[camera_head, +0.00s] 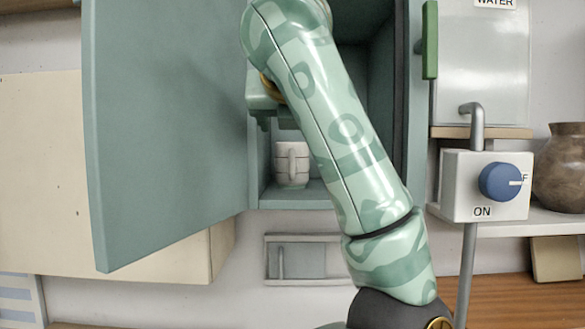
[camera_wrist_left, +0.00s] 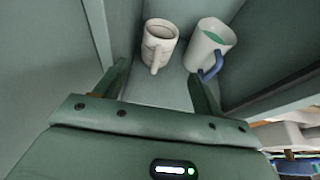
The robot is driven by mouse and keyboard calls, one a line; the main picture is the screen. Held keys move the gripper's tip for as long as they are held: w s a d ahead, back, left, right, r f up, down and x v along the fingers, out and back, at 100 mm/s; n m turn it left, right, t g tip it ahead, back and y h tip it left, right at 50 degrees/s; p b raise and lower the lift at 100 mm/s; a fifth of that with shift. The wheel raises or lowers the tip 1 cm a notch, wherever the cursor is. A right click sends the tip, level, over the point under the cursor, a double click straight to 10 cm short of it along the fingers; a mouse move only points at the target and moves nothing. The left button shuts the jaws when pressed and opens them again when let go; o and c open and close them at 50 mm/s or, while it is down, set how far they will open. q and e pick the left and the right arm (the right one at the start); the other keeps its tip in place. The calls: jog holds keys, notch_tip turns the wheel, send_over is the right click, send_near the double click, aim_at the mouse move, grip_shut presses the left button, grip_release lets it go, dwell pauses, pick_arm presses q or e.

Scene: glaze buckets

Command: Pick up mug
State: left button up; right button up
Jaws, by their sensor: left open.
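A white ribbed mug (camera_head: 291,165) stands upright on the floor of the open teal cabinet (camera_head: 290,196), its handle facing me. It also shows in the left wrist view (camera_wrist_left: 158,46), ahead between my fingers. A second white mug (camera_wrist_left: 209,46), with a teal inside and a blue handle, stands to its right there; my arm hides it in the head view. My left gripper (camera_head: 276,122) is open at the cabinet opening, above and in front of the ribbed mug. In the left wrist view its fingers (camera_wrist_left: 157,75) are apart with nothing between them. My right gripper is out of view.
The cabinet door (camera_head: 165,130) stands open on the left, close to my gripper. A green handle (camera_head: 430,40), a tap box with a blue knob (camera_head: 500,182) and a brown pot (camera_head: 562,170) are on the right. A small framed panel (camera_head: 303,259) is below the cabinet.

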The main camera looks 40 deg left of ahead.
aim_at(292, 148)
pick_arm(q)
jog(key=p+x, duration=0.2)
jog(key=x, duration=0.7)
jog(key=shift+a+r, duration=0.1)
jog(key=shift+a, duration=0.05)
jog(key=shift+w+a+f, duration=0.25)
jog(key=shift+w, duration=0.1)
jog(key=p+x, duration=0.1)
jog(key=x, duration=0.3)
jog(key=shift+w+a+f, duration=0.15)
jog(key=shift+w+a, duration=0.05)
jog(key=shift+w, duration=0.05)
jog(key=shift+w+a+f, duration=0.1)
jog(key=shift+w+a, duration=0.05)
jog(key=shift+c, duration=0.3)
jog(key=shift+s+d, duration=0.2)
jog(key=shift+d, duration=0.05)
jog(key=c, duration=0.8)
jog(key=shift+o, duration=0.2)
jog(key=shift+w+a, duration=0.1)
